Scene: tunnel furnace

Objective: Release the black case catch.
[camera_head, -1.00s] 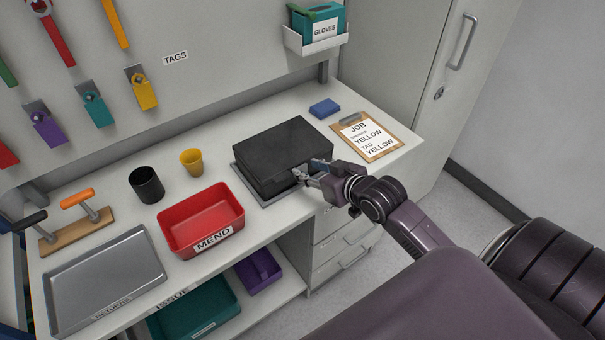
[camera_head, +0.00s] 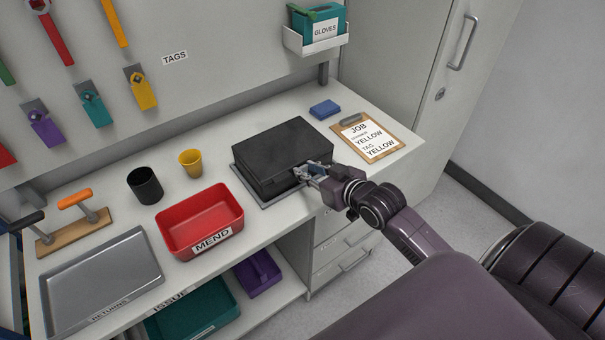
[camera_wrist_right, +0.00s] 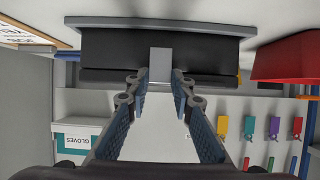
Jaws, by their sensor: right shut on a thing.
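The closed black case (camera_head: 280,148) sits on a grey tray (camera_head: 266,204) on the bench. In the right wrist view, its dark front (camera_wrist_right: 210,52) fills the top, with a light grey catch (camera_wrist_right: 160,62) on it. My right gripper (camera_head: 308,171) is at the case's front right side. In the right wrist view, the right gripper (camera_wrist_right: 160,80) has its fingertips at the two sides of the catch and is shut on it. The lid looks down. The catch is mostly hidden by the fingers in the head view. My left gripper is not in view.
A clipboard (camera_head: 368,137) and a blue block (camera_head: 325,109) lie right of and behind the case. A red MEND bin (camera_head: 199,220), yellow cup (camera_head: 190,162), black cup (camera_head: 146,185) and metal RETURNS tray (camera_head: 103,280) stand to the left. Drawers (camera_head: 335,250) are below.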

